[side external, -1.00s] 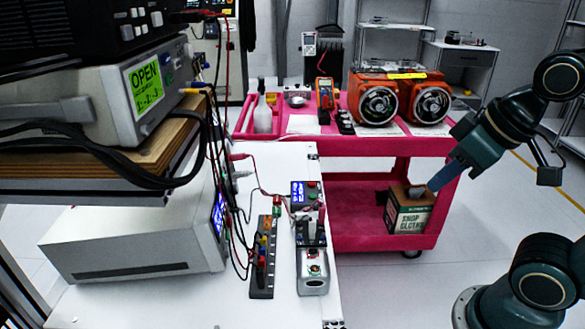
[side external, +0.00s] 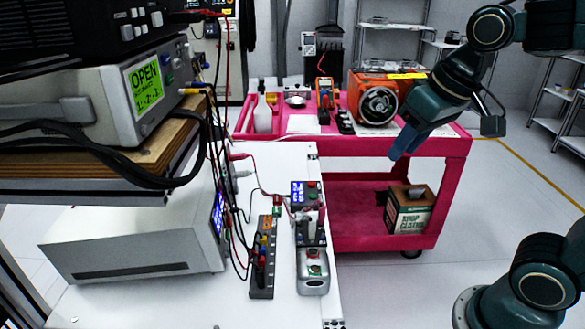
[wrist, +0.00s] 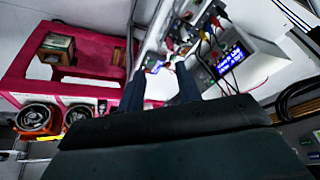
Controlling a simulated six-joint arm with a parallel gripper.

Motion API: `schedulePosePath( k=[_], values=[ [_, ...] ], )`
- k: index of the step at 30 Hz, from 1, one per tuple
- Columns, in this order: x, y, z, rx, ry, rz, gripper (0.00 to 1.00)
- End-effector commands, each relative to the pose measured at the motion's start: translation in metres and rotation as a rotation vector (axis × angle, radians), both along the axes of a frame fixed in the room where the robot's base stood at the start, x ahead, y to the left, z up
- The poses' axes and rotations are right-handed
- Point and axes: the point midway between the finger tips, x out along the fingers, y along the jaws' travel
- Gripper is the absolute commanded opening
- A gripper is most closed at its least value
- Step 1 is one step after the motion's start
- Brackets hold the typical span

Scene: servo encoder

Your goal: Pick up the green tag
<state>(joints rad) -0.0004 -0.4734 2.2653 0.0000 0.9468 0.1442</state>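I cannot make out the green tag for certain. A small red and green piece (side external: 277,205) stands at the far end of the black terminal strip (side external: 262,270) on the white bench. A small device with a blue display (side external: 299,193) and some green on it stands right of that piece. My gripper (side external: 400,148) is in the air right of the bench, in front of the pink cart. In the wrist view my gripper (wrist: 160,88) has its two dark fingers apart with nothing between them. The display device is small beyond the fingertips there.
Red and black leads run from the white instrument (side external: 140,235) to the strip. A grey metal box (side external: 313,272) stands beside the strip. The pink cart (side external: 350,240) holds an orange motor unit (side external: 378,103) and a box of shop cloths (side external: 411,212). The bench front is clear.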

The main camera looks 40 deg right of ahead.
Motion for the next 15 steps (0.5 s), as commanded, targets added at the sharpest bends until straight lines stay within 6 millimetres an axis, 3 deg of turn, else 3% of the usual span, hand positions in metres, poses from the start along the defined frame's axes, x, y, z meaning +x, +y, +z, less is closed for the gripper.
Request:
schedulePosePath(
  k=[15],
  values=[
    [0.113,0.000,0.001,0.067,0.126,-0.187,0.35]
  ],
)
